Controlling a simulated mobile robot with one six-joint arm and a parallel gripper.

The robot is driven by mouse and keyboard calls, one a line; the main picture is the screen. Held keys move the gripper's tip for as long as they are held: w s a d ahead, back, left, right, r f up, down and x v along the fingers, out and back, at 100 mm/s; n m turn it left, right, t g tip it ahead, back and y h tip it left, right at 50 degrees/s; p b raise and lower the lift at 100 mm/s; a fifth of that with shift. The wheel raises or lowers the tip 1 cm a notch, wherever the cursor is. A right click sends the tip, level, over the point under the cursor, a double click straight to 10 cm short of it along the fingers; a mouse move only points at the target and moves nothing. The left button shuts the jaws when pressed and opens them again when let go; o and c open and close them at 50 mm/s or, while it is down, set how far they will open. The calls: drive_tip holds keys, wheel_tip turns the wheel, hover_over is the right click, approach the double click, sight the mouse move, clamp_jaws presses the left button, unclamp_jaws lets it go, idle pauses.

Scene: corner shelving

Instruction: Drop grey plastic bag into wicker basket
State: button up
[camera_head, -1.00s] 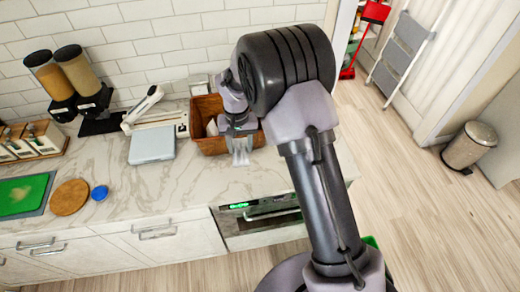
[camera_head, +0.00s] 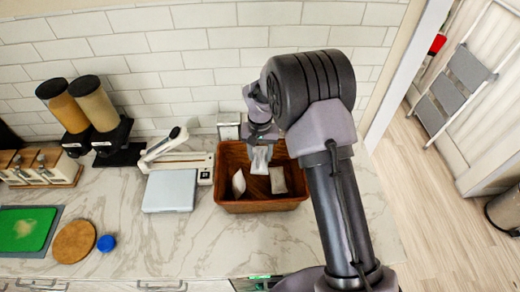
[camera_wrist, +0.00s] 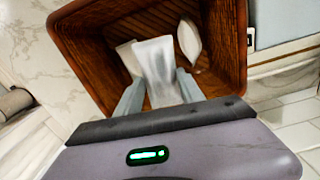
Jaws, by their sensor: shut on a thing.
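The grey plastic bag (camera_head: 260,163) looks pale and translucent and hangs from my gripper (camera_head: 261,150), which is shut on it. In the wrist view the bag (camera_wrist: 156,66) sits between the two fingers (camera_wrist: 157,92) and extends over the inside of the basket. My gripper is above the basket's opening. Whether the bag touches anything inside is unclear.
Two whitish packets lie in the basket, one at left (camera_head: 239,183) and one at right (camera_head: 278,181). A white sealer-like device (camera_head: 174,180) stands close to the basket's left. Dispensers (camera_head: 88,105) stand farther left. The counter in front of the basket is clear.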

sight(260, 156)
wheel_tip(260, 156, down, 2)
drive_tip(key=shift+w+f+b, duration=0.1)
drive_tip(key=shift+f+b, duration=0.05)
drive_tip(key=shift+b, duration=0.15)
drive_tip(key=o, duration=1.4)
wheel_tip(260, 156, up, 18)
drive_tip(key=p, duration=0.1)
drive_tip(key=shift+f, duration=0.15)
